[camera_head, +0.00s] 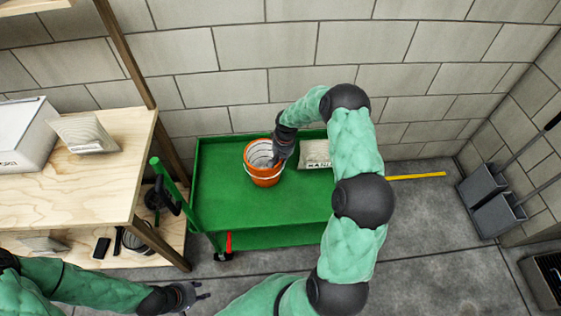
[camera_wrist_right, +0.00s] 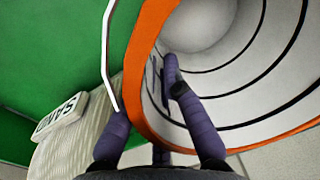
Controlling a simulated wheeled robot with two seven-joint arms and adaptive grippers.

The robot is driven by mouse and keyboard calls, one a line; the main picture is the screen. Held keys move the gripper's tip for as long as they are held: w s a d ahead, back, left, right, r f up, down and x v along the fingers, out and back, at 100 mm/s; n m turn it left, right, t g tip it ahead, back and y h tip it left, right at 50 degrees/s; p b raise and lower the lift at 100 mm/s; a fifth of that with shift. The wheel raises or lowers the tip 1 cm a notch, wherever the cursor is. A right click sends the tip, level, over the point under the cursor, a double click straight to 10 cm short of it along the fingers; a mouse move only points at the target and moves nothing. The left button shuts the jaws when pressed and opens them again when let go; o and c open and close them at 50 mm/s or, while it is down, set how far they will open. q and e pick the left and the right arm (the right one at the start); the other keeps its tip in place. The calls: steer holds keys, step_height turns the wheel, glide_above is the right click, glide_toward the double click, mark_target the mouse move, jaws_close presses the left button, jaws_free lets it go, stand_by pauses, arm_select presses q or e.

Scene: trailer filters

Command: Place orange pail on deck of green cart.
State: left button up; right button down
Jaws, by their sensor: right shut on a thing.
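The orange pail (camera_head: 262,177) is upright over the deck of the green cart (camera_head: 220,200), left of the deck's middle; I cannot tell whether its base touches the deck. My right gripper (camera_head: 279,151) is shut on the pail's back-right rim. In the right wrist view the orange rim (camera_wrist_right: 148,40) runs between the fingers (camera_wrist_right: 155,135), one inside the pail and one outside. The pail's white wire handle (camera_wrist_right: 107,60) hangs outside. My left gripper (camera_head: 190,295) is open and empty at the bottom left, in front of the cart.
A sand bag (camera_head: 315,154) lies on the deck right of the pail. A wooden workbench (camera_head: 110,190) stands left of the cart's green handle (camera_head: 172,185). A yellow bar (camera_head: 417,176) and grey dustpans (camera_head: 490,195) are to the right. The deck's front right is clear.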

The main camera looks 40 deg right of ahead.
steer(key=c, duration=1.4)
jaws_free()
steer(key=shift+o, duration=0.2)
step_height(320, 180, up, 12)
steer(key=d+p, duration=0.1)
steer(key=p, duration=0.4)
steer(key=shift+s, duration=0.35)
steer(key=shift+r, duration=0.1)
